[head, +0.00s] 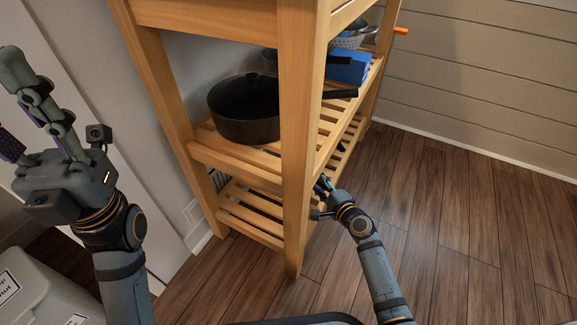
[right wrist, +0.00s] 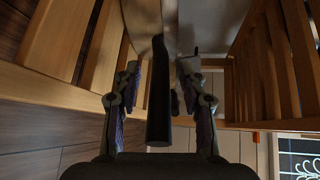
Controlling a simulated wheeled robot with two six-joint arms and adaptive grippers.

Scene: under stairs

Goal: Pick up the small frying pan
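A dark handle (right wrist: 158,105) runs between the fingers of my right gripper (right wrist: 160,75) in the right wrist view, with a gap on both sides. It looks like a pan handle, but the pan body cannot be made out clearly. In the head view my right gripper (head: 323,186) reaches into the wooden shelf unit below the middle shelf, and its fingers are partly hidden by the unit. It is open. My left gripper (head: 12,108) is at the left edge, raised, open and empty, away from the shelf.
A large black pot (head: 246,110) stands on the wooden shelf unit's (head: 297,140) middle shelf. Behind the front post are a blue box (head: 348,67) and a colander (head: 350,40). A light bin (head: 40,290) stands at lower left. The wooden floor (head: 450,220) to the right is clear.

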